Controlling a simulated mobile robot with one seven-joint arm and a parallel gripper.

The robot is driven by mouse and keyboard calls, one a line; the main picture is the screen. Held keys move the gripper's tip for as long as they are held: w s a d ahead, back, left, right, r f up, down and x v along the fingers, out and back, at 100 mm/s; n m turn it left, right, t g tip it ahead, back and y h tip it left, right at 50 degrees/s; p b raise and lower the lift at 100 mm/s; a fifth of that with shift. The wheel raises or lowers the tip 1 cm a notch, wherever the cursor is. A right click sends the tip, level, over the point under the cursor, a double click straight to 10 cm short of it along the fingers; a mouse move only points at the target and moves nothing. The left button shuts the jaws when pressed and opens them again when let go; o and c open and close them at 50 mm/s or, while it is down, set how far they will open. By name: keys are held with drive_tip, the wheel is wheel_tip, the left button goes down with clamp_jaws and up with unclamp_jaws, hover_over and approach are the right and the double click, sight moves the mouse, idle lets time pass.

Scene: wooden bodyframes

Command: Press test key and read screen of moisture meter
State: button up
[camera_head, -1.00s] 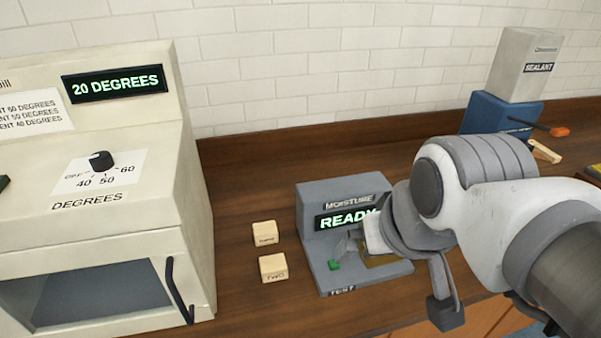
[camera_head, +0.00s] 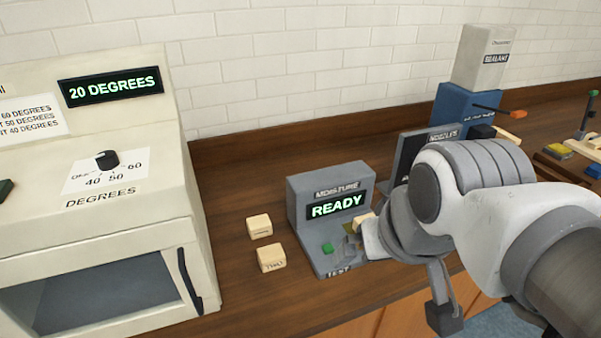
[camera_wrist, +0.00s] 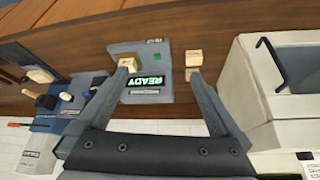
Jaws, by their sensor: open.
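The grey moisture meter (camera_head: 330,183) stands on the wooden counter. Its screen (camera_head: 336,206) reads READY in green, and the screen also shows in the wrist view (camera_wrist: 146,83). The green test key (camera_head: 327,248) sits on the meter's low front part, by the TEST label. A pale wooden block (camera_head: 365,221) shows at the meter's right side, partly hidden by my gripper (camera_head: 352,241). In the wrist view my gripper (camera_wrist: 162,70) has its fingers wide apart, with the meter between and beyond them. Whether a fingertip touches the block or meter, I cannot tell.
Two pale wooden blocks, (camera_head: 259,226) and (camera_head: 271,258), lie left of the meter. A cream oven (camera_head: 115,240) reading 20 DEGREES stands at left.

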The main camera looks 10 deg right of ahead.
drive_tip(key=shift+s+a, duration=0.15)
drive_tip(key=shift+s, duration=0.3)
drive_tip(key=shift+c, duration=0.2)
